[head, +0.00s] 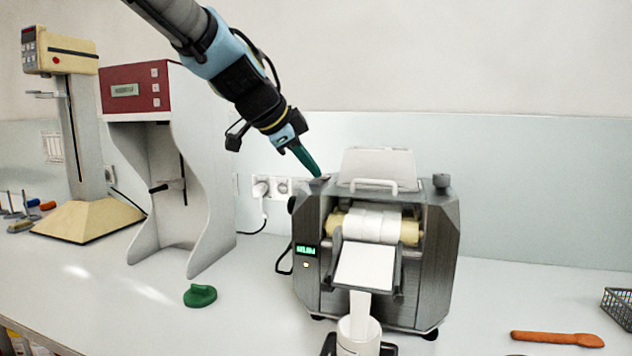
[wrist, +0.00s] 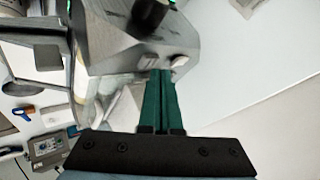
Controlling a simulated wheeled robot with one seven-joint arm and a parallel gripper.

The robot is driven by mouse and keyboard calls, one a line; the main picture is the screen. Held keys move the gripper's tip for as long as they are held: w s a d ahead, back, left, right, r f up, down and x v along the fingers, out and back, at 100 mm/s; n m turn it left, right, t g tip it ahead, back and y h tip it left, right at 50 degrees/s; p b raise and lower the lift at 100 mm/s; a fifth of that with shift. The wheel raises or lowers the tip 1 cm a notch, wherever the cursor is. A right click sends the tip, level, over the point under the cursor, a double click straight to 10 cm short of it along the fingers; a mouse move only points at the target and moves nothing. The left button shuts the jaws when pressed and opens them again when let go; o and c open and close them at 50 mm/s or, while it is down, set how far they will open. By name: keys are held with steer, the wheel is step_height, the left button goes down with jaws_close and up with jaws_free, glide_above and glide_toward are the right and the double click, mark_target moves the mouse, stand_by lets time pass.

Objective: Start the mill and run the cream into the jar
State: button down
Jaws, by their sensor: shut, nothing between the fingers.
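The grey mill (head: 432,250) stands on the bench with its small green display (head: 306,250) lit. White cream coats the middle of its rollers (head: 380,225). The sloping apron (head: 366,267) in front is white, and a white strip runs from its lower edge into the mouth of the white jar (head: 357,345) below. The jar is cut off at the bottom edge. My gripper (head: 316,174) is shut and empty, its green fingertips at the mill's top left corner. In the wrist view the shut fingers (wrist: 160,76) point at the mill housing (wrist: 115,45) near a black knob (wrist: 148,14); I cannot tell whether they touch.
A green lid-like piece (head: 200,296) lies left of the mill. An orange spatula (head: 557,339) and a dark wire basket (head: 619,308) are at the right. A red-and-grey machine (head: 205,170) and a cream-coloured stand mixer (head: 85,215) stand at the left.

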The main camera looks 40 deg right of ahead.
mark_target(311, 182)
steer(key=shift+r, duration=0.35)
steer(key=shift+r+p, duration=1.3)
steer(key=shift+r, duration=1.25)
